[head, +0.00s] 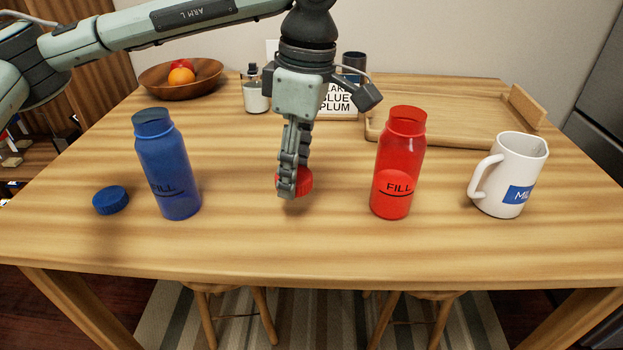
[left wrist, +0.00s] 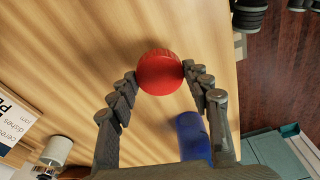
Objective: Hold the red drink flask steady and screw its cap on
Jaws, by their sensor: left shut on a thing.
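The red flask (head: 400,170) stands upright and uncapped on the table, right of centre in the head view, with a "FILL" mark on its side. The red cap (head: 304,179) is to its left, between the fingers of my left gripper (head: 292,188). In the left wrist view the round red cap (left wrist: 160,72) sits between the two fingertips (left wrist: 160,75). My left gripper is shut on it, pointing down, at or just above the table; I cannot tell which. The gripper is apart from the flask. My right gripper is not in view.
A blue uncapped flask (head: 170,170) and its blue cap (head: 110,200) are at left. A white mug (head: 509,175) is at right. A wooden tray (head: 450,134), a fruit bowl (head: 160,82), a bottle (head: 255,95) and a sign (head: 340,101) are at the back. The table front is clear.

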